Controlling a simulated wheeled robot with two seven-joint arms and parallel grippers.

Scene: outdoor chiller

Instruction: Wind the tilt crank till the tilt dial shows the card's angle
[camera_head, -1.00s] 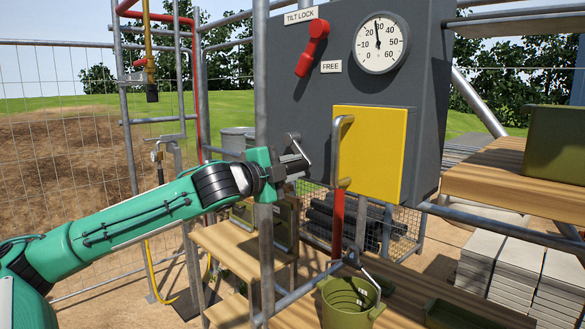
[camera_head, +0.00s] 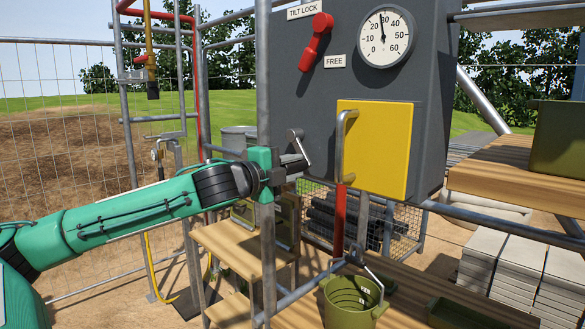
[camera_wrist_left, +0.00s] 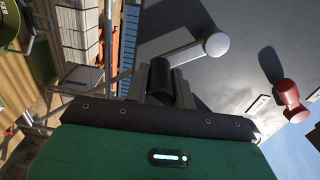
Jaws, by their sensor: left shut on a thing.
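The tilt crank (camera_head: 299,146) is a grey arm on the left of the dark grey panel box. My left gripper (camera_head: 290,167) is shut on its grip, and fingers hide part of it. In the left wrist view the fingers (camera_wrist_left: 162,85) close around a dark grip (camera_wrist_left: 160,76), with the crank arm running to a round grey hub (camera_wrist_left: 217,45). I see no card. My right gripper is out of view.
A red tilt lock lever (camera_head: 316,42) slants down left beside the FREE label (camera_head: 335,61). A yellow panel (camera_head: 380,150) with a grey handle sits below. A scaffold post (camera_head: 264,80) stands close by my left wrist. A green bucket (camera_head: 350,306) is below.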

